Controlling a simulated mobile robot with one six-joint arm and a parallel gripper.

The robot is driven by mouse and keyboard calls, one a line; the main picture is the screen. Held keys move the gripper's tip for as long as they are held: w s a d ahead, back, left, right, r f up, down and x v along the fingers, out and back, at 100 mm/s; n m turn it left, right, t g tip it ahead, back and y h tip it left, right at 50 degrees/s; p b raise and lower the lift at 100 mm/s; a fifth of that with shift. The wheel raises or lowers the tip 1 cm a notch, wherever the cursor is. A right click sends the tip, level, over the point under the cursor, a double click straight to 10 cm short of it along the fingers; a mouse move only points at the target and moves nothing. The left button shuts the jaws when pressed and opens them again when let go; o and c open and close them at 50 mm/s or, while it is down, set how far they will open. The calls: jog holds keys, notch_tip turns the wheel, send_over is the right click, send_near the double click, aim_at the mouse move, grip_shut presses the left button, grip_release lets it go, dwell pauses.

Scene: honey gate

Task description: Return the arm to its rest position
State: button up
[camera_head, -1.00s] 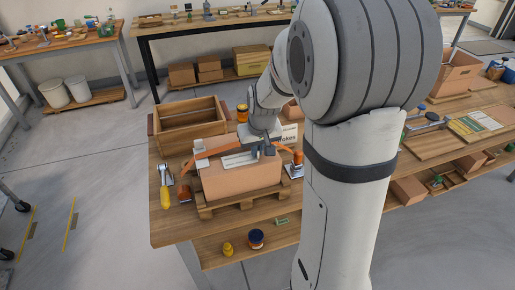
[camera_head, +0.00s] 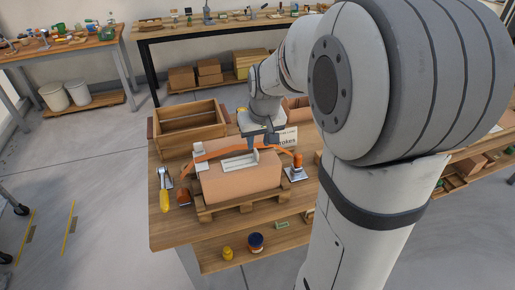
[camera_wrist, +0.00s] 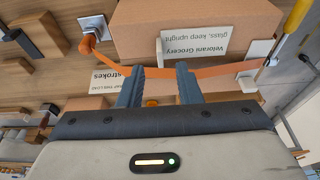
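My gripper (camera_head: 264,143) is above the far right side of a cardboard carton (camera_head: 240,184). In the wrist view my gripper (camera_wrist: 160,82) has its two fingers apart, with nothing held between them. An orange strap (camera_head: 214,153) runs across the carton's far side and passes beyond the fingers in the wrist view (camera_wrist: 222,71). A white label (camera_wrist: 195,50) reading "Velorani Grocery, glass, keep upright" is on the carton. The carton sits on a small wooden pallet (camera_head: 222,208). My upper arm fills the right of the head view.
An open wooden crate (camera_head: 188,128) stands behind the carton. An orange-handled tool (camera_head: 297,163) is at its right. A yellow-handled tool (camera_head: 165,197) lies at its left. A sign ending in "strokes" (camera_wrist: 108,80) stands behind. The left floor has clear room.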

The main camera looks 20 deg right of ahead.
jog(key=shift+v, duration=0.9)
jog(key=s+a, duration=0.2)
jog(key=s, duration=0.7)
jog(key=s+a, duration=0.3)
jog(key=s, duration=0.6)
jog(key=shift+s, duration=0.25)
jog(key=shift+r, duration=0.15)
jog(key=shift+c, duration=0.3)
